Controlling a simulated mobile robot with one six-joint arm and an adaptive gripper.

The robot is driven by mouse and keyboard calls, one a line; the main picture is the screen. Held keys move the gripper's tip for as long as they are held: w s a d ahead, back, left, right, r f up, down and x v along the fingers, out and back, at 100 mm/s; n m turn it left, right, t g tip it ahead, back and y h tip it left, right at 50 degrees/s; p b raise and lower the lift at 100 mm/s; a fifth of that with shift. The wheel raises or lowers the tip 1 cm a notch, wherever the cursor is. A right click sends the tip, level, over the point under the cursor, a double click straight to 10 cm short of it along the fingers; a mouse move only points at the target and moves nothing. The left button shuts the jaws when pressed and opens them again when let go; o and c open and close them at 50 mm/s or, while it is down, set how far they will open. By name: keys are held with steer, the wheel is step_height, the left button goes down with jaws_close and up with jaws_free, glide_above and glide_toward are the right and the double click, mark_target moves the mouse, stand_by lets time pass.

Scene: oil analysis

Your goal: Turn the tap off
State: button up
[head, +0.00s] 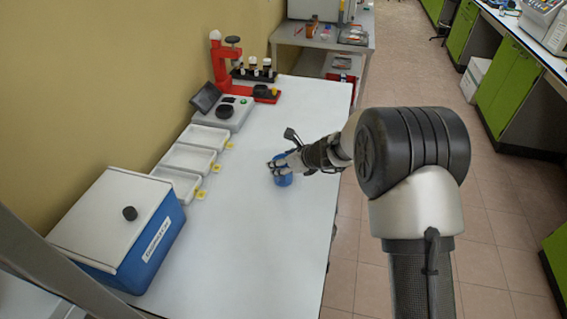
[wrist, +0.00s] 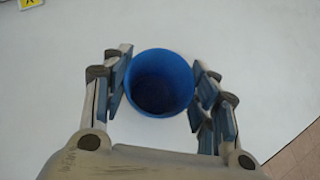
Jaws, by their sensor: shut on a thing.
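My gripper (wrist: 161,88) is shut on a blue cup (wrist: 160,83), with one finger pad on each side of it. The wrist view looks down into the cup, and its inside looks empty. In the head view the cup (head: 284,180) is upright at the middle of the white table (head: 255,245), partly hidden by my gripper (head: 282,167). I cannot tell whether the cup touches the table. I cannot make out a tap in either view.
White trays (head: 204,137) with yellow tags line the left side. A blue box (head: 150,250) with a white lid stands at the front left. A scale (head: 222,113), a red stand (head: 220,65) and dark bottles (head: 266,68) stand at the back. The table's front middle is clear.

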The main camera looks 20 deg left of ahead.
steer(key=shift+f, duration=0.15)
steer(key=o, duration=1)
steer(key=shift+r, duration=0.3)
steer(key=p+v, duration=0.2)
steer(key=v, duration=0.9)
steer(key=shift+s+d+r+p, duration=0.15)
steer(key=shift+s+d+p, duration=0.05)
steer(key=shift+d+p, duration=0.15)
